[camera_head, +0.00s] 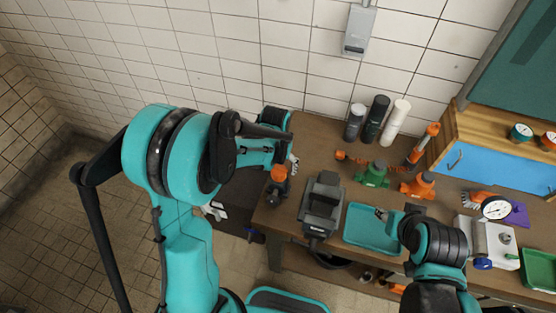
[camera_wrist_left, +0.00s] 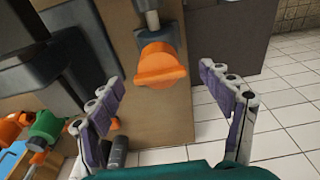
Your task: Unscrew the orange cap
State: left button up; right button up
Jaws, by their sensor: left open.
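The orange cap (camera_head: 278,172) sits on top of a dark fitting (camera_head: 276,190) near the left edge of the workbench. In the left wrist view the orange cap (camera_wrist_left: 160,66) is at top centre, with a wide rounded flange and the dark fitting behind it. My left gripper (camera_head: 293,161) is just beyond the cap in the head view. In its wrist view the jaws (camera_wrist_left: 160,84) are spread wide, with purple pads on either side and nothing between them in contact. My right gripper (camera_head: 383,213) is over the teal tray, small and partly hidden by its own arm.
A grey vise-like tool (camera_head: 321,205) stands right of the cap, close beside it. The teal tray (camera_head: 362,236) lies further right. Bottles (camera_head: 376,118), a green-based item (camera_head: 374,174) and a gauge (camera_head: 496,208) occupy the bench. Open floor lies left of the bench.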

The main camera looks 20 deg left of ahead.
aim_at(279, 168)
pick_arm(q)
jog(key=shift+w+f, duration=0.2)
jog(key=shift+f, duration=1.3)
jog(key=c, duration=1.3)
